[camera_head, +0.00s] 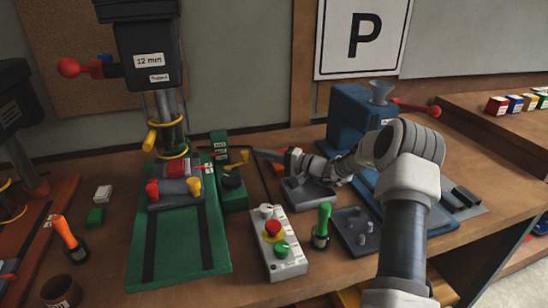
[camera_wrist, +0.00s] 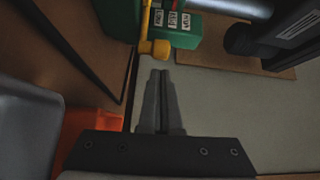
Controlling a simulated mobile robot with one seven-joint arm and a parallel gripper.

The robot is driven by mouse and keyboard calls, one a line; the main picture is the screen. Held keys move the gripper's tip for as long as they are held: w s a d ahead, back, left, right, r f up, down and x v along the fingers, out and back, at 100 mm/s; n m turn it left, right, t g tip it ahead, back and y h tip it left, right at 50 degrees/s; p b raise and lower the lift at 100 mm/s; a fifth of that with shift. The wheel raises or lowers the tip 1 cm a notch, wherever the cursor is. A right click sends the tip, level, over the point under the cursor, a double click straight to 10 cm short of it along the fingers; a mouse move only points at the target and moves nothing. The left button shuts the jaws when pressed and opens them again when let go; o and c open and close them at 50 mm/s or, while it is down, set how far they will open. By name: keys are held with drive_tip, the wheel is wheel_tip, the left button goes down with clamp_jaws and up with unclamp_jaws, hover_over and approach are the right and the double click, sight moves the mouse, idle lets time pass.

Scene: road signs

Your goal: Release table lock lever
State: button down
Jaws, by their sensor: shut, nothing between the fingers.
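A drill press labelled 12 mm (camera_head: 148,60) stands at the left on a green base (camera_head: 175,247). A yellow lever (camera_head: 150,138) sticks out beside its column, above a yellow ring around it. I cannot tell for sure which lever is the table lock. A second yellow-knobbed lever (camera_head: 244,155) is on a green box (camera_head: 232,190) with small labels. My gripper (camera_head: 257,152) is shut and empty, just right of that knob. In the wrist view, the shut fingertips (camera_wrist: 161,72) are just below a yellow knob (camera_wrist: 158,48) on a labelled green box (camera_wrist: 182,35); contact is unclear.
A control box (camera_head: 278,243) with red and green buttons and a green-handled tool (camera_head: 322,228) stand in front of my arm. A blue machine (camera_head: 355,120) is behind it. An orange-handled tool (camera_head: 66,235) is at the left.

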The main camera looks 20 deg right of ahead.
drive_tip(key=shift+x, duration=1.55)
drive_tip(key=shift+s+f+h+b, duration=0.1)
drive_tip(key=shift+s+h+b, duration=0.05)
drive_tip(key=shift+h+b, duration=0.15)
